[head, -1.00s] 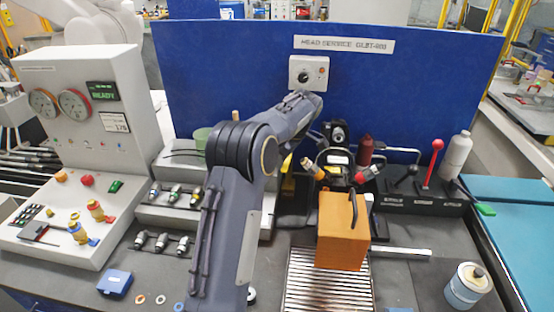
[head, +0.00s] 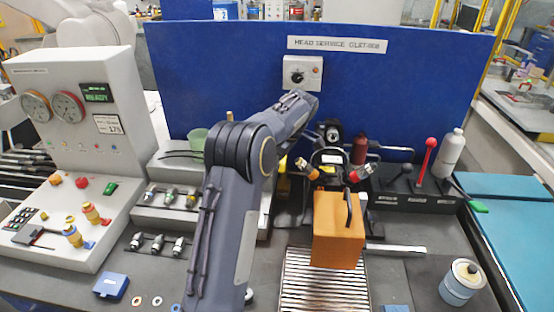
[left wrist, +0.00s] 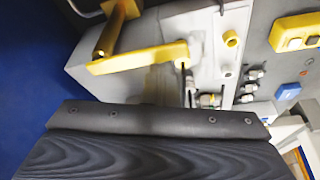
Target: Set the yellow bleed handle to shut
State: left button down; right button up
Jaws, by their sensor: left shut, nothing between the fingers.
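The yellow bleed handle (left wrist: 140,57) shows in the left wrist view as a flat lever lying nearly level, with a rounded end at the right and a thick yellow post at its left. In the head view only a bit of yellow (head: 284,185) shows behind my left arm, in shadow. My left gripper (left wrist: 160,118) fills the lower part of the wrist view as a dark, wide body just below the handle; it is shut and empty. A gap shows between them, but contact cannot be told. In the head view my left forearm hides most of this area. My right gripper is not in view.
An orange block (head: 338,243) with a dark grip stands above a slatted grate (head: 312,285). A grey console (head: 75,130) with gauges is at left, a blue panel (head: 400,80) behind. A red-knobbed lever (head: 427,150) and white bottle (head: 452,153) stand right. A can (head: 460,283) is at front right.

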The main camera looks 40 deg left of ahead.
pick_arm(q)
jog(key=shift+a, duration=2.15)
jog(key=v, duration=1)
jog(key=s+d+r+m+t+h, duration=0.2)
jog(key=s+m+h, duration=0.15)
jog(key=s, duration=0.45)
jog(key=s+d+f+m+t+h, duration=0.2)
jog(key=s+d+f+m, duration=0.2)
jog(key=s+d+m, duration=0.3)
jog(key=s+d+f+m+t+h, duration=0.2)
jog(key=s+d+f+m, duration=0.2)
jog(key=s+d, duration=1)
jog(key=s+m, duration=0.3)
jog(key=s, duration=0.2)
jog(key=shift+s+f, duration=0.2)
jog(key=shift+d, duration=0.15)
